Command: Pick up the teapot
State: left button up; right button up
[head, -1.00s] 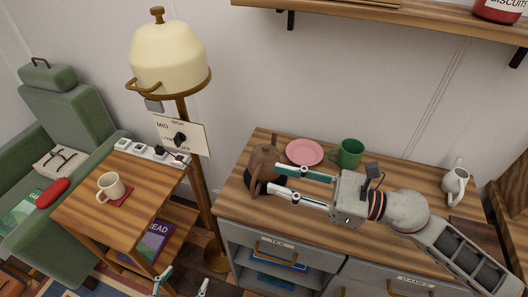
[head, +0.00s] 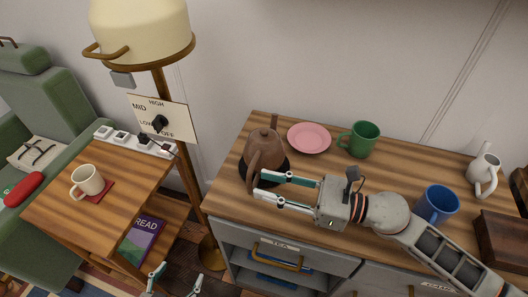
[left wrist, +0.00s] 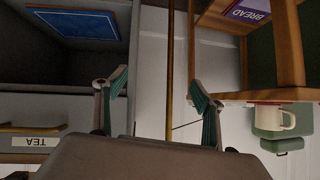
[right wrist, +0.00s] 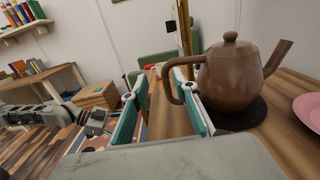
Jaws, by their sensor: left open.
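The brown teapot (head: 264,145) stands upright on a round black mat (head: 292,170) at the left end of the cabinet top. Its handle (head: 254,174) faces the front and its spout the wall. My right gripper (head: 261,184) is open, its fingertips close to the handle. In the right wrist view the teapot (right wrist: 232,78) is just right of the open fingers (right wrist: 160,72); its handle overlaps the right fingertip, and I cannot tell whether they touch. My left gripper (head: 174,274) is open and empty, low in front of the cabinet; its fingers (left wrist: 158,82) also show in the left wrist view.
A pink plate (head: 309,138), green mug (head: 363,139), blue mug (head: 437,204) and white jug (head: 484,176) share the cabinet top (head: 390,180). A floor lamp (head: 140,30) and a side table (head: 115,185) with a cream mug (head: 87,180) are left of it.

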aim_at(249, 178)
jog(key=x, duration=0.2)
jog(key=p+x, duration=0.1)
jog(key=x, duration=0.1)
jog(key=shift+w+f, duration=0.15)
jog(key=shift+w, duration=0.3)
jog(key=shift+w+a+f, duration=0.15)
jog(key=shift+a, duration=0.3)
grip_shut()
